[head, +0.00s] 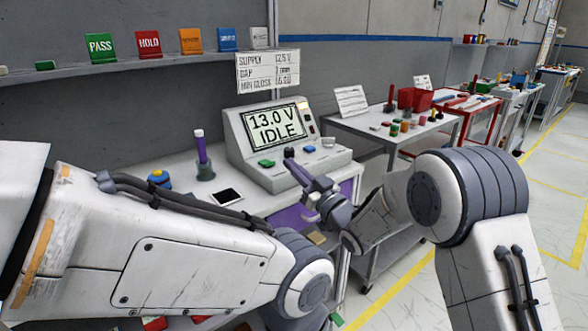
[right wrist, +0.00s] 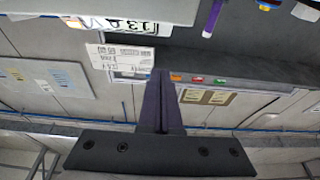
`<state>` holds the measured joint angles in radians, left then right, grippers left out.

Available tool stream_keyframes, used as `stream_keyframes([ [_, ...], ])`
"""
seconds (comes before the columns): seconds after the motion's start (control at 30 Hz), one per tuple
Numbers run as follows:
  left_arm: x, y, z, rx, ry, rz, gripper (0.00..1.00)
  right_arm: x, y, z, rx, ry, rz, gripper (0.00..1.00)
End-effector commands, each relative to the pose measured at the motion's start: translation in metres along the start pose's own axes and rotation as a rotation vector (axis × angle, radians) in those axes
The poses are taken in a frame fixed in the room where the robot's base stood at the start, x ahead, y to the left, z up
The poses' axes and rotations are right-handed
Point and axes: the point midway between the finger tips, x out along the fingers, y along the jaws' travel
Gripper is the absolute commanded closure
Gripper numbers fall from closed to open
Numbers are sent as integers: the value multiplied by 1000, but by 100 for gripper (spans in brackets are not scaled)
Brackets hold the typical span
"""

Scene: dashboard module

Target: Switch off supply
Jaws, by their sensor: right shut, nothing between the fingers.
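The supply unit (head: 240,146) is a light grey console on the bench with a screen (head: 276,126) reading 13.0 V IDLE. A dark switch panel (head: 309,120) sits to the right of the screen. My left gripper is out of view.
A sign (head: 268,70) reading SUPPLY stands above the unit. A side table (head: 350,125) with small parts stands right.

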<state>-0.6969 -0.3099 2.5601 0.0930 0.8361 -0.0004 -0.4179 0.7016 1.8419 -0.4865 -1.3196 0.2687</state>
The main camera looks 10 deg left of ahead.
Motion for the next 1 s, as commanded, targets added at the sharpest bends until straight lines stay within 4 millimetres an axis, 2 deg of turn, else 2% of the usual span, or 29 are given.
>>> stream_keyframes([
  [0.3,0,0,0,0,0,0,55,-2,0,-1,0,1,0,100],
  [0.37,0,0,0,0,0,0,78,-2,0,-1,0,-1,1,100],
  [0.4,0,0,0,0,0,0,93,-2,0,-1,-1,-9,5,100],
  [0.43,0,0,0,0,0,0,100,-2,0,-1,-3,-20,10,100],
  [0.57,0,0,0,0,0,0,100,-6,-2,1,-13,-138,64,100],
  [0.63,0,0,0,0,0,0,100,-15,-5,5,-18,-253,111,100],
  [0.77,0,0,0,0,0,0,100,-57,-16,16,-10,-533,210,100],
  [0.87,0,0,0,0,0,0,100,-108,-34,25,15,-767,267,100],
  [0.97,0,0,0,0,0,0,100,-173,-59,32,55,-1004,297,100],
  [1.0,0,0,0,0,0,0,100,-201,-71,32,75,-1098,303,100],
])
